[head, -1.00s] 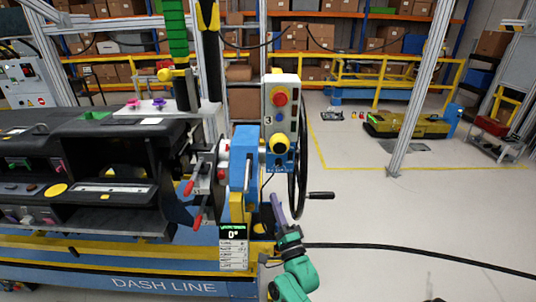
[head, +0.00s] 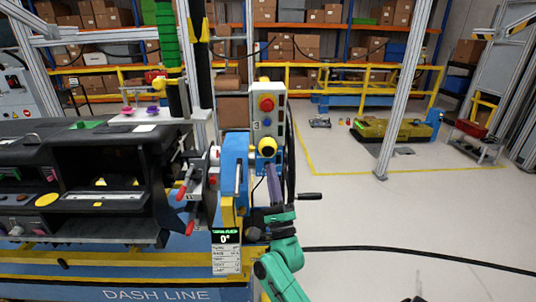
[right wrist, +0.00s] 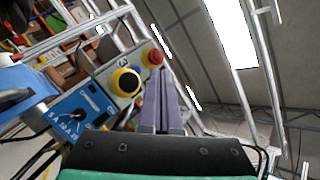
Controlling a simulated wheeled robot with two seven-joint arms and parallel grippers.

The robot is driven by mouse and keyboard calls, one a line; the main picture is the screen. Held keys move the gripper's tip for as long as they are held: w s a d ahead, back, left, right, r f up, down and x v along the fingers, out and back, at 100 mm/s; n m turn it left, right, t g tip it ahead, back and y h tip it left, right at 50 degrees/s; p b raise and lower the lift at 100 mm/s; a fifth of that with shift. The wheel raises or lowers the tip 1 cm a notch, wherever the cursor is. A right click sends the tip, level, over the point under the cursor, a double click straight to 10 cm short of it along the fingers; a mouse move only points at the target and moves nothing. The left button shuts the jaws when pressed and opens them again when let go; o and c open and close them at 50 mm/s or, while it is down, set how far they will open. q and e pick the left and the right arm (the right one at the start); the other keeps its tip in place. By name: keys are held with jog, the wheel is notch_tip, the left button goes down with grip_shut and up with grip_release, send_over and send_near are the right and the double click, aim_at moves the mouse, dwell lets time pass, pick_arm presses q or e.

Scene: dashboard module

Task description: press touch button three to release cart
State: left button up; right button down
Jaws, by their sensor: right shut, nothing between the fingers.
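The control box (head: 280,104) stands upright on the blue fixture at the end of the dash line. It has a red button (head: 266,103) at the top, small buttons by the number 3 in the middle, and a large yellow-ringed black button (head: 267,146) at the bottom. My right gripper (head: 273,164) is just below the yellow button, fingers pointing up. In the right wrist view the shut purple fingers (right wrist: 161,82) lie beside the yellow-ringed button (right wrist: 126,83), with the red button (right wrist: 152,57) beyond. Contact cannot be told. My left gripper is not in view.
A black handwheel with a crank handle (head: 310,196) stands right of the box. The black dashboard module (head: 95,160) and red-tipped levers (head: 190,228) are at left. A blue dial panel (right wrist: 75,118) is beside my wrist. Floor at right is mostly clear, crossed by a black cable.

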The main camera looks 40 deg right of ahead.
aim_at(268, 146)
jog(key=w+d+b, duration=0.3)
jog(key=w+d, duration=0.1)
jog(key=w, duration=0.1)
jog(key=shift+w, duration=0.15)
jog(key=shift+f, duration=0.1)
dwell(1.8)
jog(key=shift+w+d+b, duration=0.3)
jog(key=shift+w, duration=0.05)
jog(key=shift+w+d+b, duration=0.25)
jog(key=shift+w+b, duration=0.1)
jog(key=shift+b, duration=0.05)
dwell(0.5)
jog(key=shift+s+a, duration=0.1)
jog(key=shift+s+a+p, duration=0.4)
jog(key=shift+s+p, duration=0.05)
jog(key=shift+s, duration=0.2)
